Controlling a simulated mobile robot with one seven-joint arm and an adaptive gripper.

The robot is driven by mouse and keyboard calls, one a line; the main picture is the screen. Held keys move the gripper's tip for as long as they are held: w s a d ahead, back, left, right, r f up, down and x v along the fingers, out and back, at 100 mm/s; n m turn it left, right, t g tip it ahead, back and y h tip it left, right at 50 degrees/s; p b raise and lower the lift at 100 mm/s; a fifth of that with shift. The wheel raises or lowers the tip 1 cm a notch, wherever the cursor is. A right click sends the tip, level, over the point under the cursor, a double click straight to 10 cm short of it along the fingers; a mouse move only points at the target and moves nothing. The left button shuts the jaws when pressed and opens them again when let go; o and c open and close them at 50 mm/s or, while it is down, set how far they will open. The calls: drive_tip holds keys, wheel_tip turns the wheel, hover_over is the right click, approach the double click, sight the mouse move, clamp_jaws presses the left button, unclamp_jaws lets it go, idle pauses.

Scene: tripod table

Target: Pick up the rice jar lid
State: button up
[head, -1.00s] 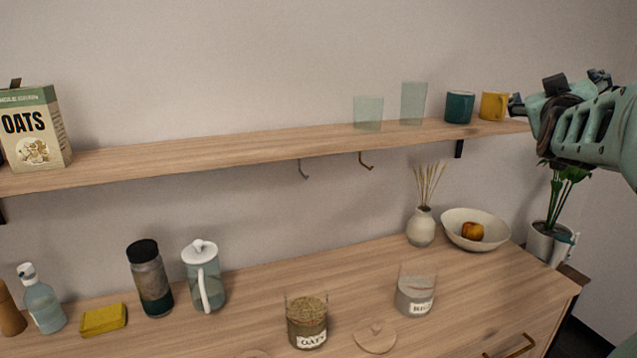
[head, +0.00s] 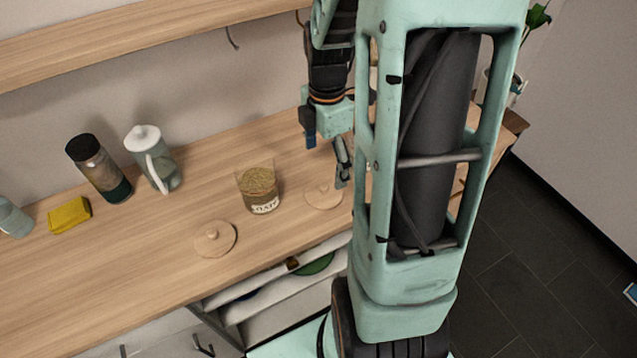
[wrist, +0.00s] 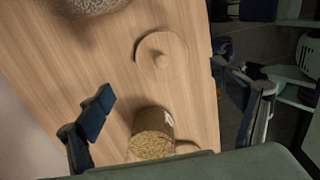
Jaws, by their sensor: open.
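A round wooden lid with a small knob (head: 323,195) lies flat on the counter to the right of the oats jar (head: 260,190). In the wrist view this lid (wrist: 161,55) lies between the oats jar (wrist: 152,137) and another jar (wrist: 92,4), probably the rice jar, cut by the top edge. A second similar lid (head: 214,238) lies left of the oats jar, and is mostly hidden in the wrist view. My gripper (head: 327,160) is open and empty above the first lid, pointing down. My arm hides the rice jar in the head view.
The wooden counter (head: 120,270) is clear at front left. A yellow sponge (head: 69,215), a dark-lidded bottle (head: 100,168) and a white-lidded pitcher (head: 155,160) stand further left. The shelf (head: 130,30) is above. Open drawers (head: 285,290) are below the counter's front edge.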

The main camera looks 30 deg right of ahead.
sight(324, 188)
wheel_tip(324, 188, down, 4)
drive_tip(key=shift+r, duration=0.25)
drive_tip(key=f, duration=0.4)
drive_tip(key=shift+s+a, duration=0.2)
drive_tip(key=shift+f, duration=0.65)
drive_tip(key=c, duration=1.3)
drive_tip(key=shift+s, duration=0.2)
drive_tip(key=c, duration=0.7)
drive_tip(key=shift+c, duration=0.6)
drive_tip(key=shift+f, duration=0.1)
drive_tip(key=shift+c, duration=0.2)
